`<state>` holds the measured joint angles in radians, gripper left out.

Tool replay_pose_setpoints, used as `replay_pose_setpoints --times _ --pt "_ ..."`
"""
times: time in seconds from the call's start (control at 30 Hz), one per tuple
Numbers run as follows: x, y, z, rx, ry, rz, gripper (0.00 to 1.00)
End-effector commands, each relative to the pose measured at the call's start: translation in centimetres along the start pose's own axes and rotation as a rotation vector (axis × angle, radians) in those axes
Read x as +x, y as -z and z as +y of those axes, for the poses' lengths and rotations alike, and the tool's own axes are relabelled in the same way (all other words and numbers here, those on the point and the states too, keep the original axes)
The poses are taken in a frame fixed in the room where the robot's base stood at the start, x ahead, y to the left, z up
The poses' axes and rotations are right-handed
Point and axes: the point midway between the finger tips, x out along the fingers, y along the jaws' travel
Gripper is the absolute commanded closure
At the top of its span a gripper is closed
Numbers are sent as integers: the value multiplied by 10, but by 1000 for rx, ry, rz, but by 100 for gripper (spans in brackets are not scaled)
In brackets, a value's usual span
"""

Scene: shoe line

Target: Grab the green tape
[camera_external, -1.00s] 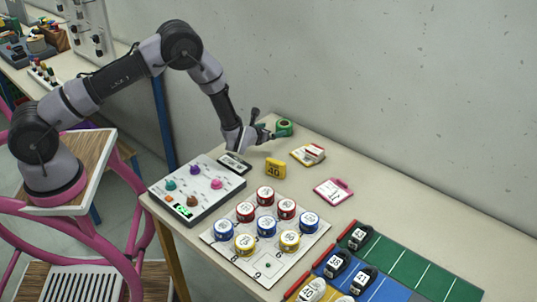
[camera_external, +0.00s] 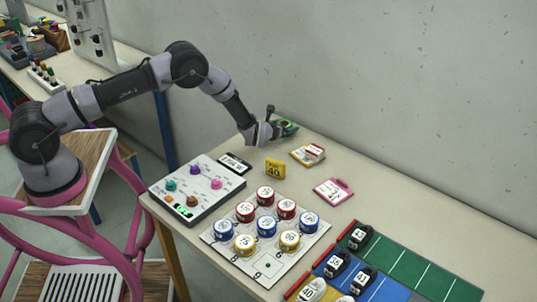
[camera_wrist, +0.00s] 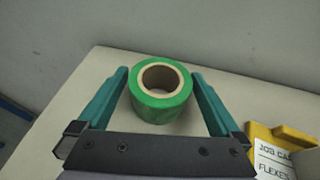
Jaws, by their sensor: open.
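The green tape (camera_wrist: 160,108) is a roll with a pale cardboard core, lying flat on the table near its far edge. In the wrist view it sits between the two teal fingers of my gripper (camera_wrist: 160,98), which are open with one finger on each side. A gap shows at the right finger; the left finger is very close to the roll. In the external view the tape (camera_external: 289,127) is partly hidden by my gripper (camera_external: 284,129).
A yellow holder with cards (camera_external: 308,153) stands right of the tape, and also shows in the wrist view (camera_wrist: 280,133). The wall (camera_external: 400,80) is close behind.

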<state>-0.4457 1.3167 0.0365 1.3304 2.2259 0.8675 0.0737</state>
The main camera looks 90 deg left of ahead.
Motion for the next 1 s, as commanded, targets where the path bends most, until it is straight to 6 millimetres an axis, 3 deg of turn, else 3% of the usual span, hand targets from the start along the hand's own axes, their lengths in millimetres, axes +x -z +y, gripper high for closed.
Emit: replay_pose_setpoints --times 0.07,0.2,0.27,0.57,1.0 --pt "0 0 0 0 0 0 0" --pt "0 0 0 0 0 0 54" --pt "0 0 0 0 0 0 75" --pt "-3 -7 -1 -1 1 -2 75" --pt "-34 -80 -1 -1 1 -2 75"
